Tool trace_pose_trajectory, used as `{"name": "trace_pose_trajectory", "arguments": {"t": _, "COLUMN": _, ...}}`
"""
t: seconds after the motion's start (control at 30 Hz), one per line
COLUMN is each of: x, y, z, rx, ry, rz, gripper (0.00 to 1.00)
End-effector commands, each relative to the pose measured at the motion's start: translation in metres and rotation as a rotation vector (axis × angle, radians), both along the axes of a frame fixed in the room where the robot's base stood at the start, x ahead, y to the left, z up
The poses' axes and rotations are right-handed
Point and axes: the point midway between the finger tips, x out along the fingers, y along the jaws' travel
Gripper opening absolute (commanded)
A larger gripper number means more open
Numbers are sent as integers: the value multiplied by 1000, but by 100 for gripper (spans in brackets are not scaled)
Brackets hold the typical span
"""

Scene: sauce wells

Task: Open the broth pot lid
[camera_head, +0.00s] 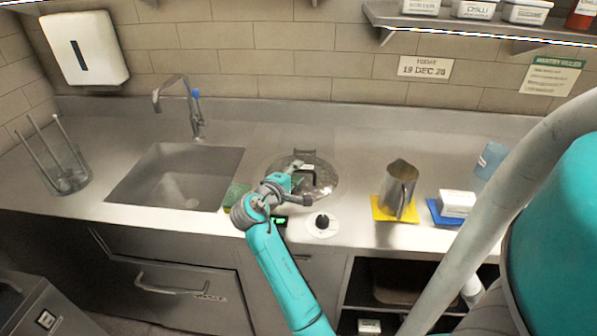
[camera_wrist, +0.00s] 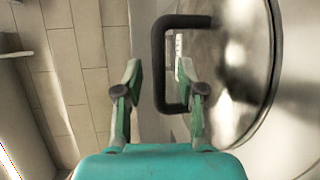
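The broth pot lid (camera_head: 322,185) is a round, clear lid set in the counter right of the sink, lying flat and closed. Its black, bracket-shaped handle (camera_wrist: 158,50) shows clearly in the wrist view, with the lid's dark rim (camera_wrist: 272,75) to the right. My gripper (camera_wrist: 161,75) is open, with the handle's long bar between its two green fingertips in the picture. The right fingertip overlaps the handle's opening and the left one is outside it. I cannot tell whether either touches. In the head view my gripper (camera_head: 296,172) is over the lid's left side, hiding part of it.
A control knob (camera_head: 322,222) on a white disc sits in front of the lid. The sink (camera_head: 178,177) lies left. A metal jug (camera_head: 398,187) on a yellow mat and a white tub (camera_head: 457,203) on a blue mat stand right. The counter behind is clear.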

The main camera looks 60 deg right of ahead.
Motion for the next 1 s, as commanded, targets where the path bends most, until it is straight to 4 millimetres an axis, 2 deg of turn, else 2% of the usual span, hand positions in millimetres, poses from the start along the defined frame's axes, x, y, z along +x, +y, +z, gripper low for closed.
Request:
{"name": "trace_pose_trajectory", "arguments": {"t": 0.13, "x": -1, "y": -11, "z": -2, "rx": 0, "ry": 0, "rz": -1, "gripper": 39}}
{"name": "trace_pose_trajectory", "arguments": {"t": 0.47, "x": 0, "y": -13, "z": -2, "rx": 0, "ry": 0, "rz": 0, "gripper": 39}}
{"name": "trace_pose_trajectory", "arguments": {"t": 0.6, "x": 0, "y": -13, "z": -2, "rx": 0, "ry": 0, "rz": 0, "gripper": 4}}
{"name": "trace_pose_trajectory", "arguments": {"t": 0.63, "x": 0, "y": -13, "z": -2, "rx": 0, "ry": 0, "rz": 0, "gripper": 0}}
{"name": "trace_pose_trajectory", "arguments": {"t": 1.0, "x": 0, "y": -15, "z": 0, "rx": 8, "ry": 2, "rz": 1, "gripper": 0}}
